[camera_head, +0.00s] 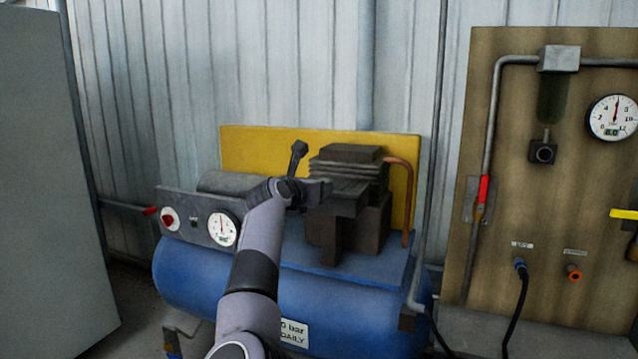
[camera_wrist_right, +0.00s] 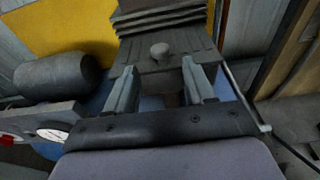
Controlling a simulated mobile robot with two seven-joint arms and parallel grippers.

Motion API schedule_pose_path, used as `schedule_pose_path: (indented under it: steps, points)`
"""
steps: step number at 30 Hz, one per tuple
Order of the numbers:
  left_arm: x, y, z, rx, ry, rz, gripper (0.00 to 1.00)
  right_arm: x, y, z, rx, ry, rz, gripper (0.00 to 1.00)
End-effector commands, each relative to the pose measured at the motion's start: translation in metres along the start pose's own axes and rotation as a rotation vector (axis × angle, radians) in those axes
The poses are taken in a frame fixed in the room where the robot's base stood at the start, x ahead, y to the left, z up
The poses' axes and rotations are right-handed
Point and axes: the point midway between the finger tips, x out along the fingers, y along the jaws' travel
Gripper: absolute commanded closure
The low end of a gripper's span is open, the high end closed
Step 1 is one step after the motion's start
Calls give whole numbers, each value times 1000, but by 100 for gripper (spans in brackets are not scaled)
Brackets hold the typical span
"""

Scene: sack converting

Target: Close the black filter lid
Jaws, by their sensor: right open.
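The filter lid (camera_wrist_right: 180,50) is a dark grey plate with a small round knob (camera_wrist_right: 160,50), just in front of the ribbed pump block in the right wrist view. In the head view the lid (camera_head: 340,198) sits over a dark box on the compressor, its front edge jutting out. I cannot tell exactly how far it is raised. My right gripper (camera_wrist_right: 159,66) is open and empty, its two fingers apart on either side of the knob, at the lid's front part. In the head view this gripper (camera_head: 316,191) is at the lid's left side, partly hidden. My left gripper is not in view.
The compressor's blue tank (camera_head: 195,272) carries the finned pump block (camera_head: 345,157), a copper pipe (camera_head: 407,205) and a gauge panel (camera_head: 190,220). A yellow guard (camera_head: 265,145) stands behind. A wooden board (camera_head: 570,190) with gauge and hoses is at the right, a grey cabinet (camera_head: 50,180) at the left.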

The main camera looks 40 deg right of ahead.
Motion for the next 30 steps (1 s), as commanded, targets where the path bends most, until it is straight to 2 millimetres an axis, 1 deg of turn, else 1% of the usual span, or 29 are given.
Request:
schedule_pose_path:
  steps: [1, 3, 7, 20, 23, 26, 30]
  points:
    - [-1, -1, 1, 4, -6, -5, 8, -7, 1, 0, -1, 0, 1, 46]
    - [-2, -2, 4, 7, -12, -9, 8, -14, 1, 0, 0, 0, 1, 46]
    - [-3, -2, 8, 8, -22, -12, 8, -20, 0, 0, 0, 1, 0, 46]
    - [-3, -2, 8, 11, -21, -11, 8, -21, 0, 0, 0, 1, 0, 46]
    - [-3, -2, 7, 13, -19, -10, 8, -21, 0, 0, 0, 1, 0, 46]
    - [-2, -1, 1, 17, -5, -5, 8, -21, 0, 0, 0, 1, 0, 46]
    - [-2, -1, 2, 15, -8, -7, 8, -22, 0, 0, 0, 1, 0, 46]
